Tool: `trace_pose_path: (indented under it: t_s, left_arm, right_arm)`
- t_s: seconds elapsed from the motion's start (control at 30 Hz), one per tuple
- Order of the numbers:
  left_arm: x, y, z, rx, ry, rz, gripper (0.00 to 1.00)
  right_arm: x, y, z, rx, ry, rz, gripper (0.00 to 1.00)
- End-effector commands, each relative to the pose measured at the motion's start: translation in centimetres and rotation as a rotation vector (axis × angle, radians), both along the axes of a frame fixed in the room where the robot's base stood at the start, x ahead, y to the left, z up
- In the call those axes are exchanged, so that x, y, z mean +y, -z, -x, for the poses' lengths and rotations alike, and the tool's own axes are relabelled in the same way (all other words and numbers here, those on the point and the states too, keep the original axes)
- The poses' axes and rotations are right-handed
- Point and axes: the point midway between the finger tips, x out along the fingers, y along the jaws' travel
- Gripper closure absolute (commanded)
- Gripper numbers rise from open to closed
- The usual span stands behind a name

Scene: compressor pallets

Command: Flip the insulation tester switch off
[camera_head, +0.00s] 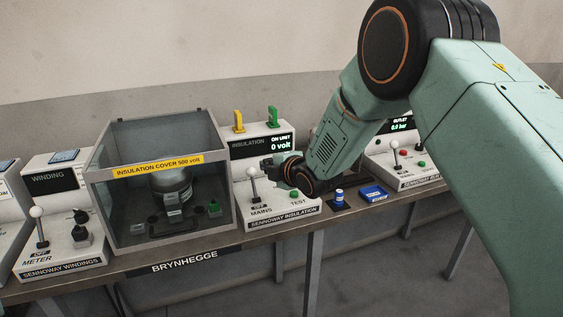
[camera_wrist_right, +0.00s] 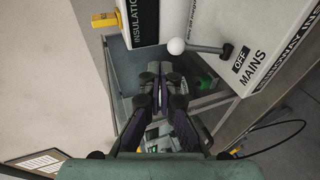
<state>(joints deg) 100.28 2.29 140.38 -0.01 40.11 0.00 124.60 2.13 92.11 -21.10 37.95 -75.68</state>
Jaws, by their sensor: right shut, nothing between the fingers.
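The insulation tester (camera_head: 262,141) is a white box with a sloped front and a dark screen (camera_head: 281,144) reading 0 volt. Its mains switch (camera_head: 252,173) is a lever with a white ball, standing up from the front above an OFF label. In the right wrist view the ball (camera_wrist_right: 176,46) is close to my fingers, with the OFF label (camera_wrist_right: 241,61) beyond the lever's foot. My right gripper (camera_head: 267,166) is shut and empty, beside the lever near the ball; the wrist view shows its fingers (camera_wrist_right: 162,76) apart from the ball. My left gripper is not in view.
A clear insulation cover (camera_head: 110,205) over a compressor stands left of the tester. A winding tester (camera_head: 55,212) stands farther left, and another tester (camera_head: 408,165) to the right.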

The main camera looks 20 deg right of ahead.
Motion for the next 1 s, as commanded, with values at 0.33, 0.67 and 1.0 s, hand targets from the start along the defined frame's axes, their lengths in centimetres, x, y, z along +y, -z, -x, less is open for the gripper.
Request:
trace_pose_path:
  t_s: [0.33,0.67,1.0]
  left_arm:
    - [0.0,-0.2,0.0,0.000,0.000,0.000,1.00]
    - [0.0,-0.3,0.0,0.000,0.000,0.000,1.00]
    - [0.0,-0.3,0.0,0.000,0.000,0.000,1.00]
  right_arm:
    - [-1.0,-3.0,4.1,-0.002,0.000,0.000,1.00]
    - [-1.4,-3.8,5.6,-0.001,0.000,0.001,1.00]
    - [-1.4,-3.8,5.7,-0.001,0.000,0.000,1.00]
